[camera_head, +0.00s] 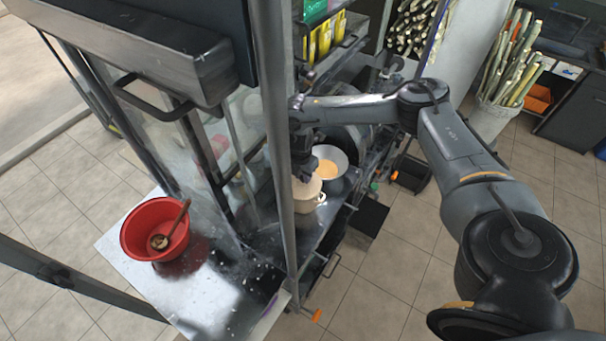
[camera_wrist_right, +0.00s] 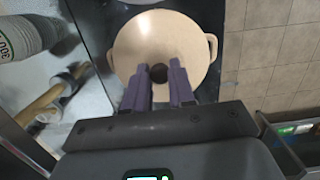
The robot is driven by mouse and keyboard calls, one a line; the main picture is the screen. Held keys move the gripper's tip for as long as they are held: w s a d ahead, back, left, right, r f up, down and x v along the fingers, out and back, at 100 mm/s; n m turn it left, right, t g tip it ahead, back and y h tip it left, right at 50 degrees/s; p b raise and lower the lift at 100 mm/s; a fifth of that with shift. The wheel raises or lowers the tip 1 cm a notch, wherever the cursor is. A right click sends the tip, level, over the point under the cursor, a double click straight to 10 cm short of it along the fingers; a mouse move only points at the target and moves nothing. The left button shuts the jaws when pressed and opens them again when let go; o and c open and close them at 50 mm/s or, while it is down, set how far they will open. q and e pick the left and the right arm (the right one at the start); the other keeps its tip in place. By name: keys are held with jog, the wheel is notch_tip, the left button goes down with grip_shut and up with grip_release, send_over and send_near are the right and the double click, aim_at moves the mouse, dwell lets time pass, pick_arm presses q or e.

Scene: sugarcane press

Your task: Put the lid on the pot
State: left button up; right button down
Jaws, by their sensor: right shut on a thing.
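The cream pot (camera_head: 309,206) stands on the metal counter behind the post, and the post hides its left part. Its side handle shows in the wrist view (camera_wrist_right: 213,47). The cream round lid (camera_head: 308,187) is over the pot, and from above it (camera_wrist_right: 150,35) covers the pot's opening. My right gripper (camera_head: 304,174) points down at the lid. In the wrist view its two purple fingers (camera_wrist_right: 159,84) are on either side of the lid's dark knob (camera_wrist_right: 158,72), shut on it. I cannot tell whether the lid touches the rim. My left gripper is not in view.
A metal bowl of yellowish liquid (camera_head: 329,163) stands close behind the pot. A grey post (camera_head: 277,130) rises in front of it. A red basin (camera_head: 155,228) with a wooden-handled ladle sits on the counter's left. A white cup (camera_wrist_right: 22,38) lies left of the pot.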

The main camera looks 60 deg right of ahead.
jog(key=shift+p, duration=0.3)
dwell(0.7)
jog(key=shift+f+b, duration=0.3)
jog(key=shift+f, duration=0.25)
jog(key=c, duration=1.2)
grip_release()
jog(key=shift+r, duration=0.15)
